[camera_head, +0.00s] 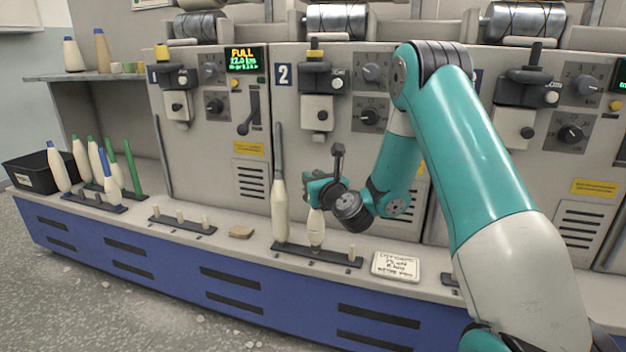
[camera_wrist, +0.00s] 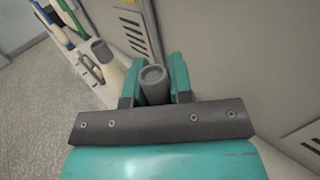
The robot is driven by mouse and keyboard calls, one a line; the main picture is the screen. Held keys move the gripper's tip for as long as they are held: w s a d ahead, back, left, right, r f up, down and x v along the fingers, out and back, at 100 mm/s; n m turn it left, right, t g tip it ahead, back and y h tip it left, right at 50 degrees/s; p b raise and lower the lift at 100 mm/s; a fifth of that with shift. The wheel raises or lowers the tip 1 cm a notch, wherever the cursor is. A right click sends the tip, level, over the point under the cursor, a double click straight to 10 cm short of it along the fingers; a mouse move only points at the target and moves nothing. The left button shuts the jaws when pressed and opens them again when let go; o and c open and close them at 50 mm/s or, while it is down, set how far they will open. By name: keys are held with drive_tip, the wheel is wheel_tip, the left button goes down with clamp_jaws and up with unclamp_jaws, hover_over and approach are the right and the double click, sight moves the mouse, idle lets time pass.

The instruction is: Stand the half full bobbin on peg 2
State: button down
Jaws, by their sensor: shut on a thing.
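The half full bobbin (camera_head: 316,230) is cream and bulges low down. It stands roughly upright beneath my gripper (camera_head: 317,197) in the head view. My gripper is shut on its upper part; its grey tube top (camera_wrist: 154,78) shows between the teal fingers in the wrist view. The bobbin's foot is at the middle of the dark peg rail (camera_head: 290,250) in front of machine 2. I cannot tell whether it rests on a peg, as any peg there is hidden. The right peg (camera_head: 351,252) of this rail is bare.
A taller cream bobbin (camera_head: 279,212) with a grey tube stands on the rail's left end, close to my gripper. A rail with bare pegs (camera_head: 180,217), a brown block (camera_head: 241,232) and a written card (camera_head: 397,266) lie on the ledge. Several bobbins (camera_head: 80,160) stand far left.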

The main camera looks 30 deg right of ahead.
drive_tip(key=shift+f+b, duration=0.5)
drive_tip(key=shift+f, duration=0.15)
drive_tip(key=c, duration=1.3)
unclamp_jaws()
drive_tip(key=shift+s+f+b, duration=0.15)
drive_tip(key=shift+s+b, duration=0.25)
drive_tip(key=shift+b, duration=0.25)
drive_tip(key=s+a+b, duration=0.1)
drive_tip(key=s+b, duration=0.7)
drive_tip(key=s, duration=0.2)
drive_tip(key=shift+a+r+b, duration=0.2)
drive_tip(key=shift+b, duration=0.1)
